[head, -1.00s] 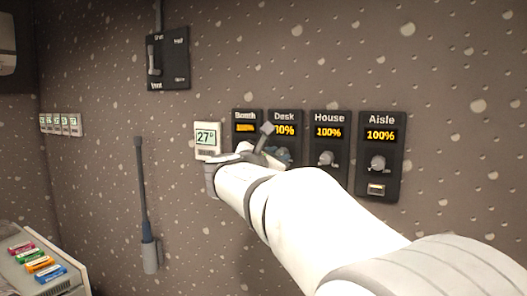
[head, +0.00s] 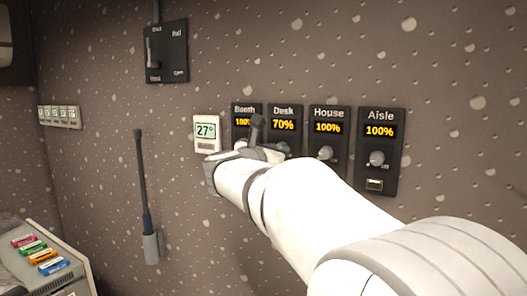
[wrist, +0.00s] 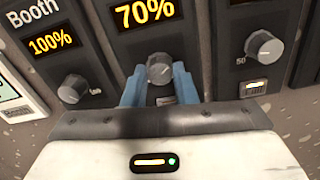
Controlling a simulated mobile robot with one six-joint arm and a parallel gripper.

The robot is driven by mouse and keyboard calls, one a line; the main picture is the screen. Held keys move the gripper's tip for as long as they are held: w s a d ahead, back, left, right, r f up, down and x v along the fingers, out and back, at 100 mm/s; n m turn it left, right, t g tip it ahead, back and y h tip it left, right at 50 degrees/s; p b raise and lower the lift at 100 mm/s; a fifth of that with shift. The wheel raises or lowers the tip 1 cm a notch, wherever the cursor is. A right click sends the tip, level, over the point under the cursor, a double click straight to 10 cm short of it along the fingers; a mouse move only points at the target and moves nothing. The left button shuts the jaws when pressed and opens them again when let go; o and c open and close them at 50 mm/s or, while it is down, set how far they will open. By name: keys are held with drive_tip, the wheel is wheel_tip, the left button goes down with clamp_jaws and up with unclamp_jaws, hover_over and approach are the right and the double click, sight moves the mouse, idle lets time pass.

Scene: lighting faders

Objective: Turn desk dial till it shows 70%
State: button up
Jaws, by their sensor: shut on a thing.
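The Desk panel (head: 284,111) on the wall shows 70% in yellow digits. Its grey dial (wrist: 160,69) sits below the display in the wrist view, between the two blue fingers of my gripper (wrist: 160,84). The gripper is shut on the dial, one finger on each side. In the head view my arm hides most of the Desk dial.
The Booth panel (head: 244,109) reads 100% to the left, its dial (wrist: 73,88) close to the fingers. The House panel (head: 328,114) and Aisle panel (head: 380,116) read 100% to the right. A thermostat (head: 206,133) shows 27°.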

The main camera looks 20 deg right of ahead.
drive_tip(key=o, duration=1)
drive_tip(key=shift+d, duration=0.1)
drive_tip(key=b+v, duration=0.1)
drive_tip(key=v, duration=0.6)
drive_tip(key=shift+s+a+b, duration=0.25)
drive_tip(key=shift+a+b, duration=0.1)
drive_tip(key=shift+b, duration=0.05)
drive_tip(key=s+f+m+g+y, duration=0.3)
drive_tip(key=s+f+m, duration=0.25)
drive_tip(key=f, duration=0.45)
drive_tip(key=s+f+m+g+y, duration=0.25)
drive_tip(key=s+f+m, duration=0.3)
drive_tip(key=f, duration=0.45)
drive_tip(key=s+a+f+m+g+y, duration=0.2)
drive_tip(key=s+a+f+m+y, duration=0.6)
drive_tip(key=s+a+f+m, duration=0.2)
wheel_tip(320, 180, down, 4)
drive_tip(key=m, duration=0.2)
drive_tip(key=shift+s+m+y, duration=0.2)
drive_tip(key=shift+m+y, duration=0.15)
drive_tip(key=shift+m, duration=0.05)
